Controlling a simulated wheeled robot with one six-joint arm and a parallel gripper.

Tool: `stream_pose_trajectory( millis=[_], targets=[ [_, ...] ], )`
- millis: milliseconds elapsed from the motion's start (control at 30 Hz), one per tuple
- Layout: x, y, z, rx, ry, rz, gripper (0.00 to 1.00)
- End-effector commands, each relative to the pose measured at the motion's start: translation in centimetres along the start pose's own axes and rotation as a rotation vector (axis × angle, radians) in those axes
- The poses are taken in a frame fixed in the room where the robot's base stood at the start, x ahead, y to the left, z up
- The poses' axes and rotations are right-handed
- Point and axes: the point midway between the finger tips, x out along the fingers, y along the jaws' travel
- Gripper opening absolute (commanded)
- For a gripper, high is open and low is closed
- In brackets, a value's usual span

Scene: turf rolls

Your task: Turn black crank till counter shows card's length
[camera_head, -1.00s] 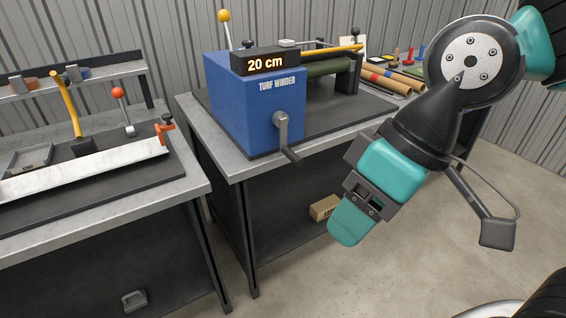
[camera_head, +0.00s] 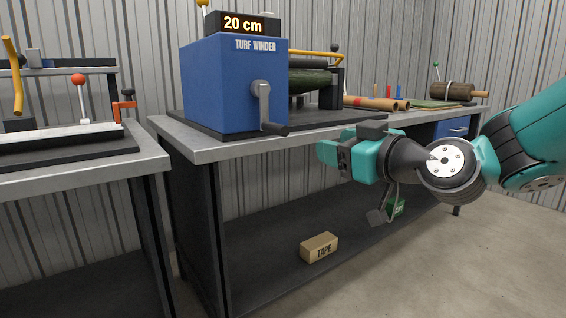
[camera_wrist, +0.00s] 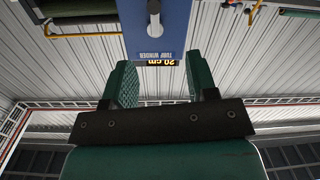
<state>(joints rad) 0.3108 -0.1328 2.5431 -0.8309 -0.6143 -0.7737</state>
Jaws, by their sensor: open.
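The blue turf winder (camera_head: 215,90) stands on the grey bench. Its counter (camera_head: 243,23) reads 20 cm. The crank (camera_head: 263,105) on its front has a grey arm hanging down and a black handle (camera_head: 274,129) pointing out to the right. My gripper (camera_head: 328,153) is open and empty, to the right of and below the handle, apart from it. In the wrist view, the gripper's two green fingers (camera_wrist: 160,85) stand apart. Beyond them are the crank (camera_wrist: 154,20) and the upside-down counter (camera_wrist: 160,62). I cannot make out the length card.
The bench edge (camera_head: 290,137) lies close to my gripper. A dark green roll (camera_head: 311,80) sits behind the winder, with brown rolls (camera_head: 375,103) further right. A tape box (camera_head: 319,247) is on the lower shelf. Another bench (camera_head: 150,160) with a red-knobbed lever (camera_head: 80,95) stands left.

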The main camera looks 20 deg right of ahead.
Motion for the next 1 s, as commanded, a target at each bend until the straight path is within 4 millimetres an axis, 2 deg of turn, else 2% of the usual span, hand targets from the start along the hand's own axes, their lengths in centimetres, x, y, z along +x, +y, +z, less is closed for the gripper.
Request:
stream_pose_trajectory(
  millis=[33, 233, 800, 1000],
  targets=[
    [0.0, 0.3, 0.6, -0.004, 0.011, 0.016, 0.53],
    [0.9, 0.8, -0.2, -0.008, 0.021, 0.025, 0.53],
    [5.9, 0.9, -0.3, -0.003, 0.013, 0.027, 0.53],
    [10.8, 0.9, -0.7, -0.009, 0.018, 0.023, 0.53]
  ],
)
